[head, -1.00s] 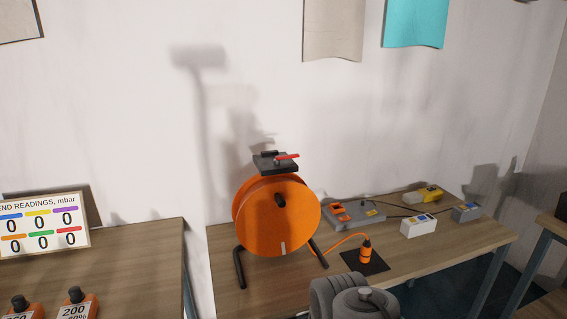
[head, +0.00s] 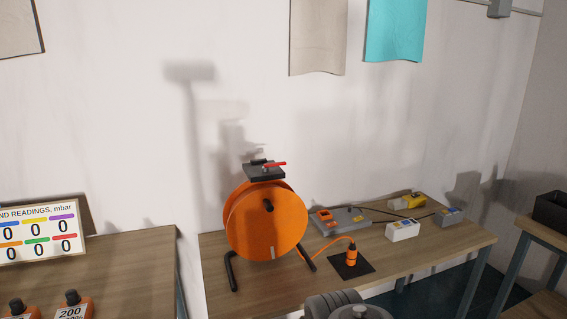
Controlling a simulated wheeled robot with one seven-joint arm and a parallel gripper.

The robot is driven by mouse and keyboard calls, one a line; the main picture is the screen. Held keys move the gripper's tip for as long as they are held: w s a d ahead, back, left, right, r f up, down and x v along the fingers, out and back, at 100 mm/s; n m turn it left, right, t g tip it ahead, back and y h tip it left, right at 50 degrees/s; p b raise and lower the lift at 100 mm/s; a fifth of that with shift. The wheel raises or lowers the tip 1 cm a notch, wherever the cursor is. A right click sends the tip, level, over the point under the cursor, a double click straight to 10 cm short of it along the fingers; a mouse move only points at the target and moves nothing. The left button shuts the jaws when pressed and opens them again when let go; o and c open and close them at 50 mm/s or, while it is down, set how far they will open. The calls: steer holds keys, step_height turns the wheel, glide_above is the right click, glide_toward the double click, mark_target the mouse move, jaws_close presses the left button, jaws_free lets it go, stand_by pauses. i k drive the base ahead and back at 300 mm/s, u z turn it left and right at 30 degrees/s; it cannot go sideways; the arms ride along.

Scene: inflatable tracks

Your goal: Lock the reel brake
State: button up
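The orange cable reel (head: 266,222) stands upright on a black tube stand on the wooden table. On top of it sits a dark grey block (head: 264,172) with a red lever (head: 274,165), which lies roughly level and points to the right. A small black part lies behind the lever on the block. A grey rounded part of my own arm shows at the bottom edge, in front of the table. My gripper is not in view.
An orange plug (head: 351,256) stands on a black pad, its cable running to the reel. Behind are a grey box (head: 338,220), a white box (head: 402,230), a yellow item (head: 408,201) and a small grey box (head: 449,216). A readings board (head: 40,232) stands on the left table.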

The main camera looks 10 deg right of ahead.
mark_target(265, 168)
steer(key=k, duration=1.1)
steer(key=z, duration=0.4)
steer(key=i, duration=0.45)
steer(key=z, duration=0.5)
steer(key=i, duration=1)
steer(key=u, duration=0.85)
steer(key=i, duration=0.6)
steer(key=u, duration=0.65)
